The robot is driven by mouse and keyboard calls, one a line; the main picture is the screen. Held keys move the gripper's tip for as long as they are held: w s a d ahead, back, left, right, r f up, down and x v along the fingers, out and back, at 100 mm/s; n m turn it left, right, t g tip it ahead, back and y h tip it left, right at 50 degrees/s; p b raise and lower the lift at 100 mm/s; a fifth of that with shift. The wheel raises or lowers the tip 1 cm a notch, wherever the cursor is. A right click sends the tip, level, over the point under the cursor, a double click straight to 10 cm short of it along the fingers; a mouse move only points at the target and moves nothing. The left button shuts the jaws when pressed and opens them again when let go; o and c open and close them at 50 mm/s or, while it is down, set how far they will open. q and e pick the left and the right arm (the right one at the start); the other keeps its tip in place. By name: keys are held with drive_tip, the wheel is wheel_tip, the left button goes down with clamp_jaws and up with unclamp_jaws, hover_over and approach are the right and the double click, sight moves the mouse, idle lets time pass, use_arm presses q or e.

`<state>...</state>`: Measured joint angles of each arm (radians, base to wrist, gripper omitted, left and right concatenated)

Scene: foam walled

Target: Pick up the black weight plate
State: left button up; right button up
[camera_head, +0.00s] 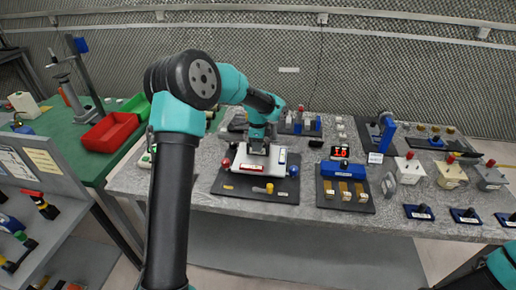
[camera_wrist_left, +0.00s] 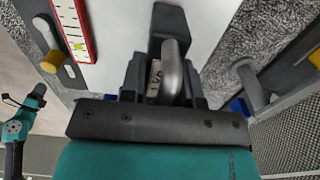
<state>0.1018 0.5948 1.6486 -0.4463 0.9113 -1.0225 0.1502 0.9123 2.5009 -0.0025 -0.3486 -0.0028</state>
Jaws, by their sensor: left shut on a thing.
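My left gripper (camera_head: 257,149) is over the white block (camera_head: 240,163) of a device on a black base. In the left wrist view its dark jaws (camera_wrist_left: 163,82) are closed around a grey curved metal piece (camera_wrist_left: 172,68), beside a small pale marked surface. A black block-shaped part (camera_wrist_left: 168,22) shows just beyond the jaws on the white surface (camera_wrist_left: 120,35). I cannot tell whether this is the black weight plate or part of the device; the jaws hide much of it. My right gripper is not in view.
Several switch boxes and small blue-based parts fill the table's right side. A red bin (camera_head: 110,132) sits on the green table at left.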

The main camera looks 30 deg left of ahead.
use_arm(q)
clamp_jaws()
drive_tip(key=shift+r, duration=0.15)
drive_tip(key=shift+r, duration=1.75)
drive_tip(key=s+d+r, duration=0.1)
drive_tip(key=s+d, duration=0.7)
drive_tip(key=s, duration=0.5)
drive_tip(key=shift+s+d+r, duration=0.15)
drive_tip(key=shift+s+d, duration=0.05)
drive_tip(key=shift+s, duration=0.1)
